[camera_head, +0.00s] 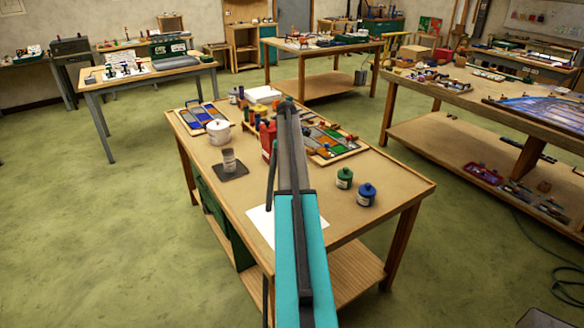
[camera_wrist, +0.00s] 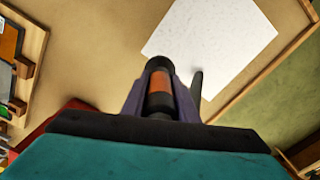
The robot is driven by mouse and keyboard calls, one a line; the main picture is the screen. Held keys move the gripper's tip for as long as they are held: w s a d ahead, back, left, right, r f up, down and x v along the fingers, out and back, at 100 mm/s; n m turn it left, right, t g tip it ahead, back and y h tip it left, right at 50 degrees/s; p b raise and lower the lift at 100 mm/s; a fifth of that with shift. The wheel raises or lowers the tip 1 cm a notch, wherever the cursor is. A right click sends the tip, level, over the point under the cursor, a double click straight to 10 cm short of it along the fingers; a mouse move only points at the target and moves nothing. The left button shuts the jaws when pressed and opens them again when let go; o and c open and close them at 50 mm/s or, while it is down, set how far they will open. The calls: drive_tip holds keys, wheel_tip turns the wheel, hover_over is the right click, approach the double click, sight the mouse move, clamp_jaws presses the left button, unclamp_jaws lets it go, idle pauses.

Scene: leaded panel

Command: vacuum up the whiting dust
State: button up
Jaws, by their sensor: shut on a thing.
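My gripper (camera_wrist: 160,82) shows in the wrist view, with its two fingers shut on a dark round thing with an orange band (camera_wrist: 159,88). Whether this is the vacuum I cannot tell. Beyond it lies a white sheet (camera_wrist: 208,40) on the table, with a thin dark shape over its near edge. In the head view the sheet (camera_head: 260,222) lies at the table's near edge, partly behind my arm. My gripper is not clearly seen there. The sheet looks faintly speckled; I cannot make out whiting dust on it for certain.
The wooden worktable (camera_head: 395,178) carries a white pot (camera_head: 218,132), a grey cup on a dark mat (camera_head: 232,172), a green jar (camera_head: 344,178), a blue jar (camera_head: 366,194) and a tray of coloured glass (camera_head: 335,142). Other benches stand behind and right. Green floor is open at left.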

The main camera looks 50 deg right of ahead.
drive_tip(key=shift+s+d+f, duration=0.1)
drive_tip(key=shift+s+d, duration=0.35)
drive_tip(key=shift+d, duration=0.25)
drive_tip(key=shift+s+d, duration=0.4)
drive_tip(key=shift+d, duration=0.25)
